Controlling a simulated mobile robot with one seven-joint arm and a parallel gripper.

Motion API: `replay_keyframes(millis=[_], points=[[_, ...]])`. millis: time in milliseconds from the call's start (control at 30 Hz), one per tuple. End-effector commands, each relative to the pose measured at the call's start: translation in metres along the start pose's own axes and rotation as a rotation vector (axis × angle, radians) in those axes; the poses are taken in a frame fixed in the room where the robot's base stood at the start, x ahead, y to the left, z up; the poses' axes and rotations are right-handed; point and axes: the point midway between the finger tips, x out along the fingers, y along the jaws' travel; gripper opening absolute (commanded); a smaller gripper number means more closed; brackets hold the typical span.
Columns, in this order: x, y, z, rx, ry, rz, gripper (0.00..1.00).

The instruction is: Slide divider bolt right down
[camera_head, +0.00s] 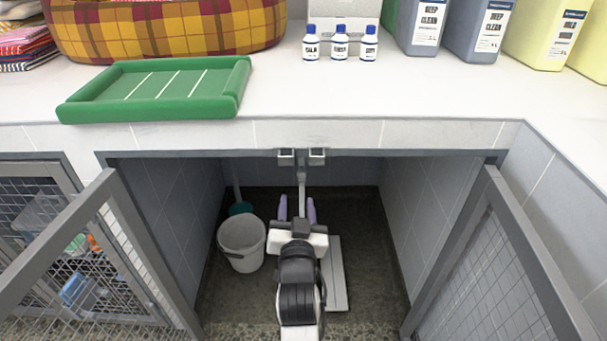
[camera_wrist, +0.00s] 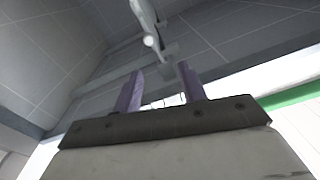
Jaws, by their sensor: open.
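A light grey metal bar with a flared lower end (camera_head: 301,178) shows under the counter, between and just below two square brackets (camera_head: 317,157) on the kennel's top edge. In the wrist view, a pale rod with a rounded knob (camera_wrist: 149,41) lies beyond the fingertips, close to the line between them; I take it for the divider bolt. Which bolt is the right one I cannot tell. My gripper (camera_head: 297,204) is open inside the kennel opening, its purple fingers apart and empty. It also shows in the wrist view (camera_wrist: 160,72), with nothing between the fingers.
Mesh doors stand open at the left (camera_head: 128,235) and right (camera_head: 530,255). A grey-white bucket (camera_head: 241,250) and a flat pale panel (camera_head: 336,280) are on the kennel floor. The counter (camera_head: 350,95) above carries a green tray (camera_head: 155,90), small bottles (camera_head: 340,46) and larger jugs (camera_head: 480,30).

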Motion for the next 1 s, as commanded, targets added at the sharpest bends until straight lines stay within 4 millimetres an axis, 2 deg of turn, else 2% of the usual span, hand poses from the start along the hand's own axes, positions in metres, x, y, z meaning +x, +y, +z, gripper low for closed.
replay_keyframes(millis=[33,100,267,700,833,1000], points=[[-0.002,0.012,0.008,-0.002,-0.024,0.026,0.41],[-0.001,0.019,0.012,-0.003,-0.038,0.042,0.41],[0.016,0.02,0.011,-0.002,-0.039,0.045,0.41],[0.102,0.023,0.014,-0.001,-0.038,0.042,0.41],[0.12,0.023,0.015,-0.002,-0.037,0.042,0.41],[0.133,0.024,0.016,-0.002,-0.038,0.042,0.41]])
